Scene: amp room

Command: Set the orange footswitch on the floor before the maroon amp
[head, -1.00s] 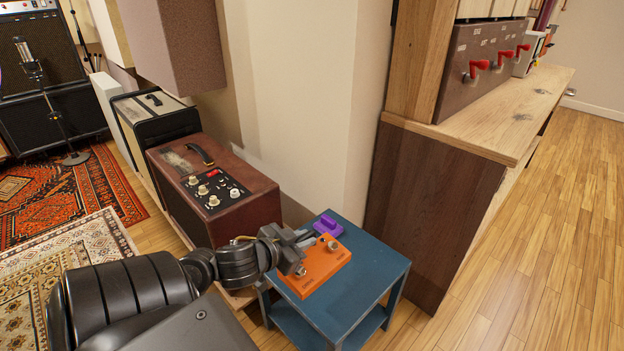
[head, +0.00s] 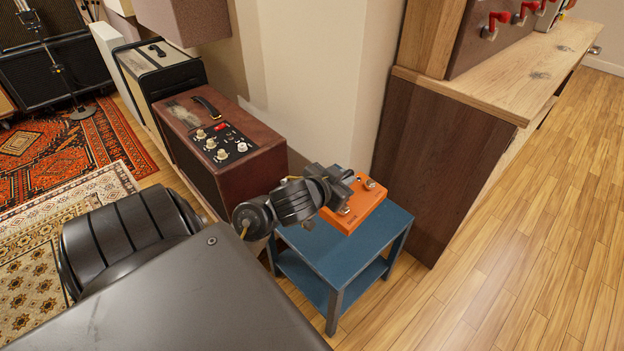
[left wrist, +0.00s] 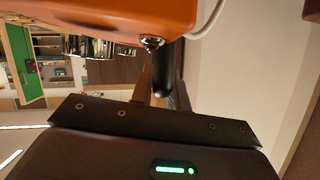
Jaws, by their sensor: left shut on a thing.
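The orange footswitch (head: 368,207) is at the back of the small blue table in the head view and looks raised above its top. My left gripper (head: 346,196) is shut on its near left side. In the left wrist view the footswitch (left wrist: 110,18) fills the top edge, with a metal knob or switch at the jaws (left wrist: 163,85). The maroon amp (head: 262,170) stands left of the table, with knobs and a handle on top. My arm hides part of the floor before it. My right gripper is not in view.
The blue table (head: 345,262) has a lower shelf. A cream-and-black amp (head: 150,70) stands behind the maroon one. A wooden bench (head: 440,150) closes the right side. Patterned rugs (head: 60,215) lie at left. Open wood floor (head: 560,240) lies at right.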

